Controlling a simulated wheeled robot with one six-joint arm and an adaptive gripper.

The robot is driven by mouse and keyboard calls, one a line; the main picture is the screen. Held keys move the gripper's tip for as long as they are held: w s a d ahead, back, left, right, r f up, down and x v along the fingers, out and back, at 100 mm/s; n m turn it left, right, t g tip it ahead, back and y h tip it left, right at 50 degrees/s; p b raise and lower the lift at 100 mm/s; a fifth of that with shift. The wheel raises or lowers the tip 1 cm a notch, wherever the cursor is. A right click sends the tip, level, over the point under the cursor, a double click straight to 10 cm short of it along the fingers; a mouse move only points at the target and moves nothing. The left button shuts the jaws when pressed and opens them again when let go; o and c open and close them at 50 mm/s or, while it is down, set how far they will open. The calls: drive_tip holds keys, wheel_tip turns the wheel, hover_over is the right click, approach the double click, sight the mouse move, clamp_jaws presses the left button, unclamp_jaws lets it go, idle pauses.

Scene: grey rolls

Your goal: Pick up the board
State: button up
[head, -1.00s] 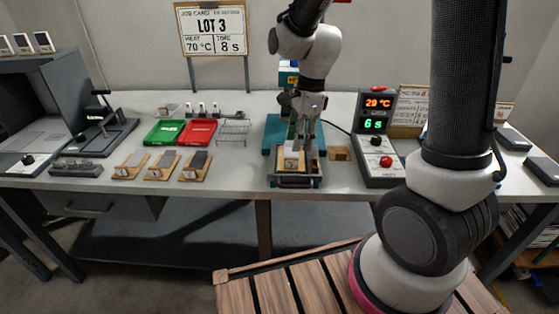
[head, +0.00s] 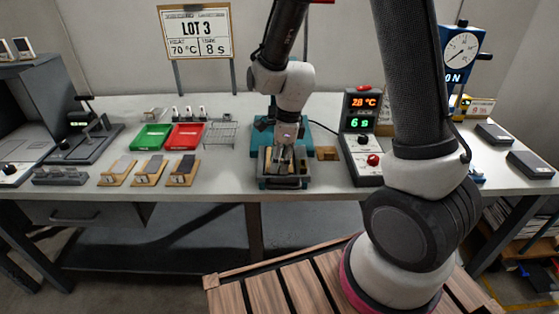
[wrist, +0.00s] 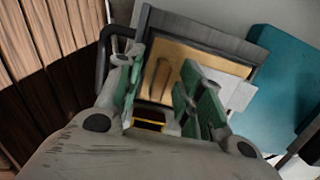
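The board shows in the wrist view as a flat tan panel (wrist: 213,62) inside a dark grey frame (wrist: 200,27), with a thin upright loop standing on it. In the head view it is mostly hidden by my gripper. The frame is part of the fixture (head: 284,184) on the teal base at the middle of the table. My gripper (wrist: 165,78) points down over the board. Its two green-padded fingers stand apart, with the loop seen between them. My gripper also shows in the head view (head: 282,158). Contact with the loop cannot be told.
Three small wooden boards (head: 149,171) lie left of the fixture, behind them a green tray (head: 152,137), a red tray (head: 186,136) and a wire rack (head: 221,134). A control box (head: 361,150) stands close on the right. A small wooden block (head: 327,153) sits between.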

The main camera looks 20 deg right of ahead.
clamp_jaws()
drive_tip(key=shift+r, duration=0.1)
